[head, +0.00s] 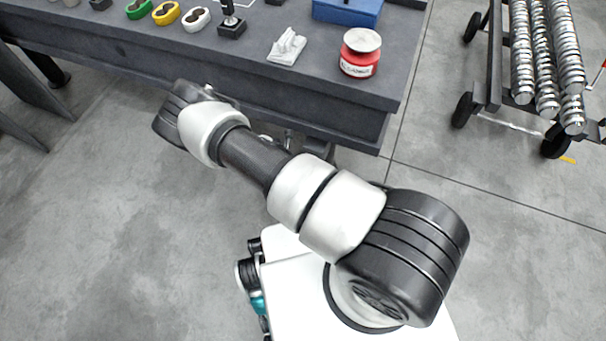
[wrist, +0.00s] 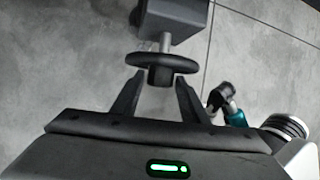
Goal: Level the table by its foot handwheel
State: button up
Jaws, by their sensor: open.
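The dark round handwheel (wrist: 163,61) shows in the wrist view on a thin metal stem below a grey block-like table foot (wrist: 176,20). My gripper (wrist: 159,80) is open, its two dark fingers on either side of the wheel's hub. The fingertips reach close to the wheel's rim; I cannot tell whether they touch it. Nothing is held. In the head view the dark grey table (head: 230,66) runs along the top, and my arm reaches toward its front edge. The handwheel and my fingers cannot be made out in the head view.
On the table stand a red tin (head: 360,62), a white crumpled cloth (head: 287,46), a blue box (head: 347,10) and coloured two-hole pieces (head: 166,13). A wheeled rack with ribbed metal bars (head: 546,60) stands at right. The concrete floor at left is largely clear.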

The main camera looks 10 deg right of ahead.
jog(key=shift+d+f, duration=0.1)
jog(key=shift+f, duration=0.1)
jog(key=c, duration=0.8)
jog(key=shift+o, duration=0.2)
jog(key=shift+r+p, duration=0.1)
jog(key=shift+p, duration=0.25)
jog(key=shift+s+d+r+t+y+p, duration=0.15)
jog(key=shift+d+t+y+p, duration=0.1)
jog(key=shift+t+y+p, duration=0.75)
jog(key=shift+s+d+f+m+t+y+p, duration=0.15)
jog(key=shift+m+t+y+p, duration=0.25)
jog(key=shift+y, duration=0.3)
jog(key=shift+w+a+f+m+t+y+p, duration=0.1)
jog(key=shift+m+t+y+p, duration=0.15)
jog(key=shift+y+p, duration=0.35)
